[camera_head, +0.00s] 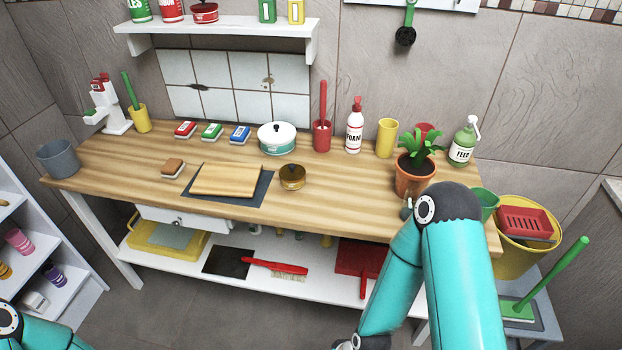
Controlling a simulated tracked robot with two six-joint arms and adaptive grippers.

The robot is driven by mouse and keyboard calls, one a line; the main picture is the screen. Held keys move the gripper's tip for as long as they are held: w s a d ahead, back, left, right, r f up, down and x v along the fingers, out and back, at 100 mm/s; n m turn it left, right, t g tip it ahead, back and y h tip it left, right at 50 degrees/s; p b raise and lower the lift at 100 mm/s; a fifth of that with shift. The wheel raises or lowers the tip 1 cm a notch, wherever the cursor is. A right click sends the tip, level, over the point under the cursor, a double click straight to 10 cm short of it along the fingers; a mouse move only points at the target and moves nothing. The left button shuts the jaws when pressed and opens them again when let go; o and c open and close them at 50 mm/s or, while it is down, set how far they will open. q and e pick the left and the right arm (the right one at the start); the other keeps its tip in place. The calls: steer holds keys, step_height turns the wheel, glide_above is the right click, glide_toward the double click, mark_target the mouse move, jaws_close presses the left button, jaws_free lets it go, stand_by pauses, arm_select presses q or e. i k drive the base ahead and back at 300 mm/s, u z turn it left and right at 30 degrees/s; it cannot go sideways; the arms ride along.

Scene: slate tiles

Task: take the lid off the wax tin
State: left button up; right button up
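Neither gripper is in view. My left arm shows only at the bottom left corner. My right arm rises at the lower right and bends down, its far end cut off by the bottom edge.
A wooden board (227,180) on a dark mat lies left of the tin. A white and teal pot (277,139) stands just behind it. A potted plant (415,175) stands to the right, near my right arm. The bench around the tin's front and right is clear.

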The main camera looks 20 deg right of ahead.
mark_target(293, 172)
steer(key=u, duration=0.15)
steer(key=i, duration=0.9)
steer(key=z, duration=0.05)
